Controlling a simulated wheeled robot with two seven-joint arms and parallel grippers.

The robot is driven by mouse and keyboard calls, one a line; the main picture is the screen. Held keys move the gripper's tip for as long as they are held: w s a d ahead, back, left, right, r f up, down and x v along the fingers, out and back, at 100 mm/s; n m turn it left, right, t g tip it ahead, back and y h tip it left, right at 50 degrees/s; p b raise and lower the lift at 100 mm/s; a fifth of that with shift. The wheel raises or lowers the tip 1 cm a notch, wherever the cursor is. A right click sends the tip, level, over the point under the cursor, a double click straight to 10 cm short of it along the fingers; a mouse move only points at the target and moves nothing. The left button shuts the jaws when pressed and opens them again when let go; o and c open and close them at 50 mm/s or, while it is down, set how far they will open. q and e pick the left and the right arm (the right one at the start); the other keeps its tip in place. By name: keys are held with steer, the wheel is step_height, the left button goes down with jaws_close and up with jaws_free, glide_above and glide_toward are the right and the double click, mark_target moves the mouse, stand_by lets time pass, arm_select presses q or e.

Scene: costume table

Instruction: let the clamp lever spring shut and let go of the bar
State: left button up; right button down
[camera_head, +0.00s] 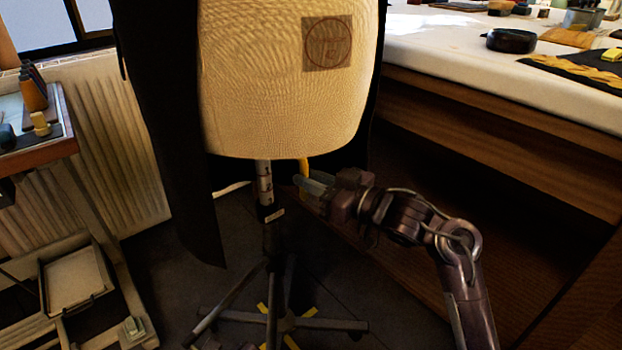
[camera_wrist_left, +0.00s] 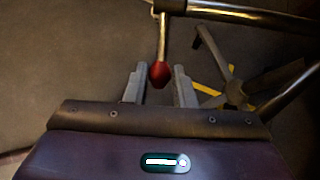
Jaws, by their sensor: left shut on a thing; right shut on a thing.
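The clamp lever (camera_wrist_left: 163,38) shows in the left wrist view as a thin metal rod with a red ball knob (camera_wrist_left: 160,74). Its far end meets a dark metal tube at the top. My left gripper (camera_wrist_left: 160,79) is shut on the lever at its red knob, one grey finger on each side. In the head view my right gripper (camera_head: 306,184) is right of the stand's pole (camera_head: 265,190), below the dress form (camera_head: 285,80). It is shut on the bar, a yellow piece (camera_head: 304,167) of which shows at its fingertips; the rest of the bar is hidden.
The stand's legs (camera_head: 325,324) spread over the dark floor, with yellow marks beside them. A white-topped table (camera_head: 450,60) stands at the right, behind my right arm. A black cloth (camera_head: 165,110) hangs beside the form. A small bench (camera_head: 40,150) stands at the left.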

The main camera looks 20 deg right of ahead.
arm_select(q)
steer(key=shift+w+a+f, duration=0.15)
steer(key=shift+f, duration=0.2)
steer(key=shift+w+a+f, duration=0.15)
steer(key=shift+f, duration=0.2)
steer(key=shift+x, duration=1.25)
steer(key=o, duration=0.9)
steer(key=shift+w, duration=0.1)
steer(key=shift+c, duration=0.2)
steer(key=shift+o, duration=0.4)
steer(key=shift+o, duration=0.8)
